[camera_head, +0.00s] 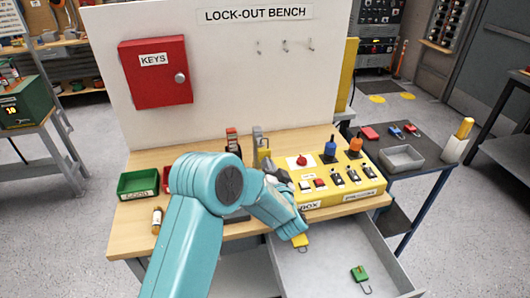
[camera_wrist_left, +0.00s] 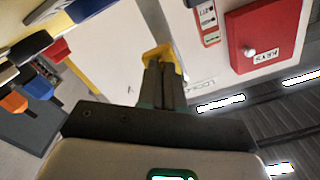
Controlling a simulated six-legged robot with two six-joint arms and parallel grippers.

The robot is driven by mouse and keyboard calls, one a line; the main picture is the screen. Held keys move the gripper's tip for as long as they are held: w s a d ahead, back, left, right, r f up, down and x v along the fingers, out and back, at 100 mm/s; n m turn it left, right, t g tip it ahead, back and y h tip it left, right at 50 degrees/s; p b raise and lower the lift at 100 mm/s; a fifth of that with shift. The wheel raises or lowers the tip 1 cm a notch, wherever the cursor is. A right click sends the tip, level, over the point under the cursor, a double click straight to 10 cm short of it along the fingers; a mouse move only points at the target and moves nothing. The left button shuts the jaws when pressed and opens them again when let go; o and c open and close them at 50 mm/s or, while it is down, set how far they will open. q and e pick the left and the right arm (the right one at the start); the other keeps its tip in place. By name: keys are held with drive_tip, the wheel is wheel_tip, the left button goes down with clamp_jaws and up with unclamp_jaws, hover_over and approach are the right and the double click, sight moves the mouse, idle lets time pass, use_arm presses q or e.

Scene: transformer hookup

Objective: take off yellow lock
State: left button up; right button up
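My left arm reaches across the bench front in the head view. Another yellow part (camera_head: 263,153) shows by a grey lever on the bench. My right gripper is in neither view.
A green padlock (camera_head: 359,273) lies in the drawer. A yellow control box (camera_head: 335,180) with switches stands at the bench's right. A green bin (camera_head: 138,184) stands at the left. A red key cabinet (camera_head: 156,72) hangs on the back panel. A side table holds a grey tray (camera_head: 402,158).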

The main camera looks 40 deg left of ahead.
use_arm(q)
drive_tip(key=o, duration=0.3)
drive_tip(key=shift+r, duration=0.1)
drive_tip(key=shift+b+v, duration=0.3)
drive_tip(key=shift+v, duration=2.8)
drive_tip(key=b+v, duration=0.3)
drive_tip(key=v, duration=1.3)
drive_tip(key=shift+s, duration=0.1)
